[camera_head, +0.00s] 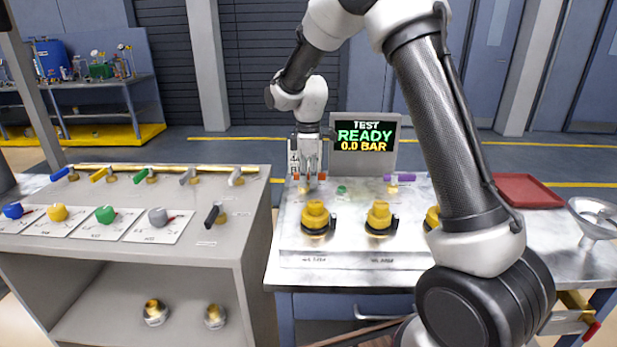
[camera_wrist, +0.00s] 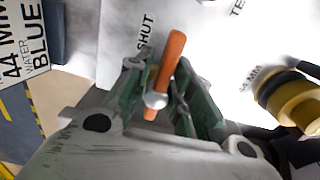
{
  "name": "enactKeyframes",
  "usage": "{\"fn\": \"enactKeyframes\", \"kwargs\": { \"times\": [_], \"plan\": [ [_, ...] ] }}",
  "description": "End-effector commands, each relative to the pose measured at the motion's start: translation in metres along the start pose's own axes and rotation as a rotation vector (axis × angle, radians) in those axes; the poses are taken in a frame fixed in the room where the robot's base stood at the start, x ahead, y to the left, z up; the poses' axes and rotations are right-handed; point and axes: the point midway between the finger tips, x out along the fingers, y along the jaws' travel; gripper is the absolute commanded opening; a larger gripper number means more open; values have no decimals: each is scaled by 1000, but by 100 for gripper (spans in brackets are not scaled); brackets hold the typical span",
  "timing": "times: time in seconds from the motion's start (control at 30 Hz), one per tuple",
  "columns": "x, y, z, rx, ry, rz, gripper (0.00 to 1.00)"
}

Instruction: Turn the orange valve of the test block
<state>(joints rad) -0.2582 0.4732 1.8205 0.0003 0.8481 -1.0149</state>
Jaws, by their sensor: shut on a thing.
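The orange valve (camera_wrist: 173,58) has a bar-shaped handle on the test block (camera_head: 300,243), at its back left corner. In the wrist view the handle slants up and to the right between the fingers, with the word SHUT printed at its left. My gripper (camera_head: 310,174) points down over the valve and is shut on its handle. The valve's base is partly hidden.
A screen (camera_head: 366,140) behind the block reads TEST READY 0.0 BAR. A purple handle (camera_head: 400,178) and several yellow-capped ports (camera_head: 316,215) stand on the block. A red tray (camera_head: 528,190) lies right. A grey bench (camera_head: 205,255) with coloured valves stands left.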

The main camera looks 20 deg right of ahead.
Motion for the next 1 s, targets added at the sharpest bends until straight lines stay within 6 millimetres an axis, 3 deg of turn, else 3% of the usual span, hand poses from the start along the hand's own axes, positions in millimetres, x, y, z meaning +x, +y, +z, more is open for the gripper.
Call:
{"fn": "enactKeyframes", "kwargs": {
  "times": [0.23,0.27,0.33,0.73,1.0],
  "plan": [
    [-1,1,0,0,0,2,0],
    [-1,1,0,0,0,2,25],
    [-1,1,0,0,0,2,37],
    [-6,0,0,1,1,2,37],
    [-59,1,-1,1,3,6,37]
  ]
}}
